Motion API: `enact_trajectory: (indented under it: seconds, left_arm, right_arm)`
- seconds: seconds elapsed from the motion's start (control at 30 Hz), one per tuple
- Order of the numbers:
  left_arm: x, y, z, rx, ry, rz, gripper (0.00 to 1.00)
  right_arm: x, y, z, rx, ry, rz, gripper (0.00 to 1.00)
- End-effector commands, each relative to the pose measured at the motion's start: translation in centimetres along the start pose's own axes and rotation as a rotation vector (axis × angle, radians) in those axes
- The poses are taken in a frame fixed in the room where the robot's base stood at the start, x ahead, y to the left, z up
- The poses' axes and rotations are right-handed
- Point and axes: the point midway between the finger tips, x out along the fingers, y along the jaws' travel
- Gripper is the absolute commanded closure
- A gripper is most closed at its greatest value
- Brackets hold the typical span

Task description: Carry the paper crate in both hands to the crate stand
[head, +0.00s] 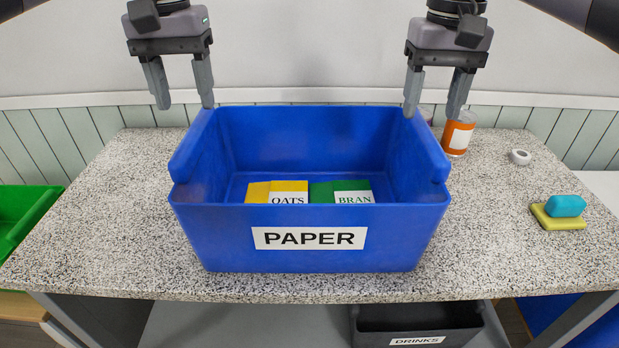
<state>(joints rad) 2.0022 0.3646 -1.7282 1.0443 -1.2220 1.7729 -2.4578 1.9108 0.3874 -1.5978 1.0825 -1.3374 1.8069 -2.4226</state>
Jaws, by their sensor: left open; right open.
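The paper crate (229,238) is a blue open box with a white PAPER label, standing upright on the speckled counter (110,220). A yellow OATS box (259,192) and a green BRAN box (321,192) lie inside it. My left gripper (185,103) is open and empty, fingers pointing down near the crate's left back corner. My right gripper (434,110) is open and empty, pointing down near the right back corner. I cannot tell whether either one touches the crate. I cannot pick out the crate stand for certain.
An orange-labelled jar (459,134) stands behind the crate on the right. A black DRINKS crate (375,325) is below the counter; a green bin (22,215) is at left.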

Motion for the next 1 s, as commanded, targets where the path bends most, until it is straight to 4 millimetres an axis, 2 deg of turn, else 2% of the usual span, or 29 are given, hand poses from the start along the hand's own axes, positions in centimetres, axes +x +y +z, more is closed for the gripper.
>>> enact_trajectory:
  seconds: [0.23,0.63,0.8,1.0]
  left_arm:
    - [1.0,0.0,0.0,0.0,-0.001,-0.001,0.43]
    - [6.3,-0.1,0.0,-0.002,-0.001,0.0,0.43]
    - [7.1,0.0,0.0,-0.001,-0.001,0.001,0.43]
    - [7.2,0.0,0.0,-0.001,0.0,0.001,0.43]
  right_arm:
    - [1.0,0.0,0.0,0.0,-0.001,0.0,0.43]
    - [6.3,0.1,0.0,0.002,-0.001,0.0,0.43]
    - [7.1,0.1,0.0,0.002,0.0,0.0,0.43]
    - [7.2,0.0,0.0,0.001,0.0,-0.001,0.43]
